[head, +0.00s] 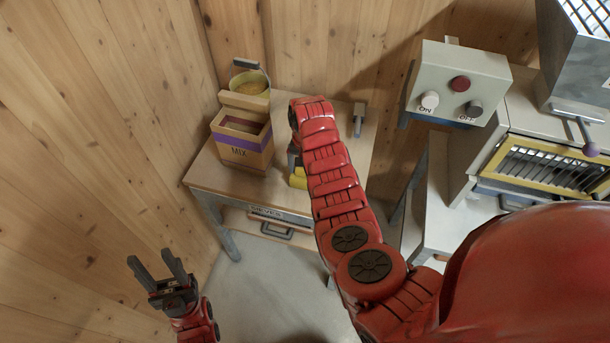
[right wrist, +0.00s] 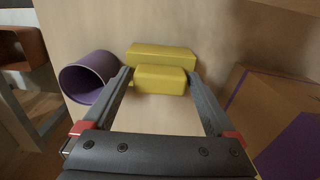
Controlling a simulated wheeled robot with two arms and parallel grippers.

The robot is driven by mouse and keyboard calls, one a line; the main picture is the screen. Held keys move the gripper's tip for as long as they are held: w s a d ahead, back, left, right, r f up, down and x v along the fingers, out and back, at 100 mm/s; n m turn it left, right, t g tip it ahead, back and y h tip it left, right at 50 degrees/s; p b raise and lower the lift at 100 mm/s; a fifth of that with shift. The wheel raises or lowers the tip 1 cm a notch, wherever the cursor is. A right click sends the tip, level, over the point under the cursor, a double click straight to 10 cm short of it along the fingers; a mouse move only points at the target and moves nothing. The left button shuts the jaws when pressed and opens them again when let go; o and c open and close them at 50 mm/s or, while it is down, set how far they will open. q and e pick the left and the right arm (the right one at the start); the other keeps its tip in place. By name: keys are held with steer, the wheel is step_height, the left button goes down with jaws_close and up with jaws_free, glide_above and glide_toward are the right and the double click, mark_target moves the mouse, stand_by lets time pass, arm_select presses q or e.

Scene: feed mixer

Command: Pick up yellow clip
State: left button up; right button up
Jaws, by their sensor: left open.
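The yellow clip (right wrist: 160,78) is a blocky piece with a wider bar behind a narrower front part. It lies on the small wooden table and partly shows beside my right arm in the head view (head: 298,180). My right gripper (right wrist: 160,76) is open, with its fingertips on either side of the clip's front part. Whether the fingers touch it I cannot tell. In the head view my right arm mostly hides this gripper. My left gripper (head: 158,268) is open and empty at the lower left, away from the table.
The MIX box (head: 243,143) stands left of the clip, with a yellow bucket (head: 250,83) behind it. A purple cylinder (right wrist: 89,77) is beside the clip in the wrist view. A control box (head: 455,85) and a yellow-framed machine (head: 540,165) stand on the right.

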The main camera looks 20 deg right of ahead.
steer(key=c, duration=1)
steer(key=shift+c, duration=0.2)
steer(key=shift+r, duration=0.15)
